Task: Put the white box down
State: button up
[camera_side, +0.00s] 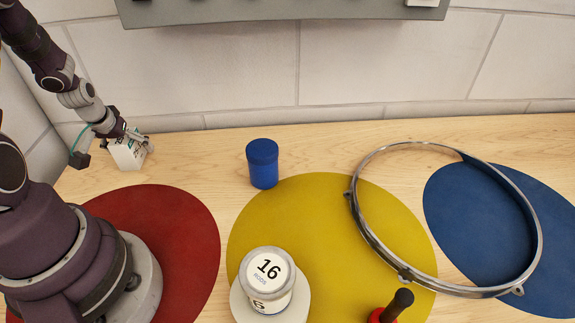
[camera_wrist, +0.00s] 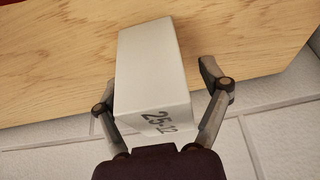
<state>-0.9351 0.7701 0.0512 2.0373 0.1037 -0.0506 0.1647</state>
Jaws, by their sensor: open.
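The white box (camera_side: 127,153) stands upright on the wooden bench at the back left in the side view, close to the tiled wall. In the wrist view the white box (camera_wrist: 153,70) shows dark print, "25-12", on its near end. My gripper (camera_side: 136,139) is at the top of the box in the side view. In the wrist view my gripper (camera_wrist: 160,93) has one finger on each side of the box, with a visible gap at the right finger. The left finger lies close to the box's edge; I cannot tell whether it touches.
A blue jar (camera_side: 263,164) stands right of the box, with bare wood between. Red (camera_side: 190,225), yellow (camera_side: 330,225) and blue (camera_side: 470,215) round mats lie in front. A metal hoop (camera_side: 363,226) spans the yellow and blue mats. A jar labelled 16 (camera_side: 267,270) stands at the front.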

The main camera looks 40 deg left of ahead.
jog(key=v, duration=1.2)
jog(key=d+r+m+h, duration=0.1)
jog(key=d+r+m, duration=0.2)
jog(key=d, duration=0.4)
jog(key=w+d+r+m+t+h, duration=0.1)
jog(key=d+r+m, duration=0.2)
jog(key=d, duration=0.3)
jog(key=d+r+m+t+h, duration=0.1)
jog(key=d+r+m, duration=0.2)
jog(key=d, duration=0.4)
jog(key=shift+w+d, duration=0.2)
jog(key=shift+d, duration=0.15)
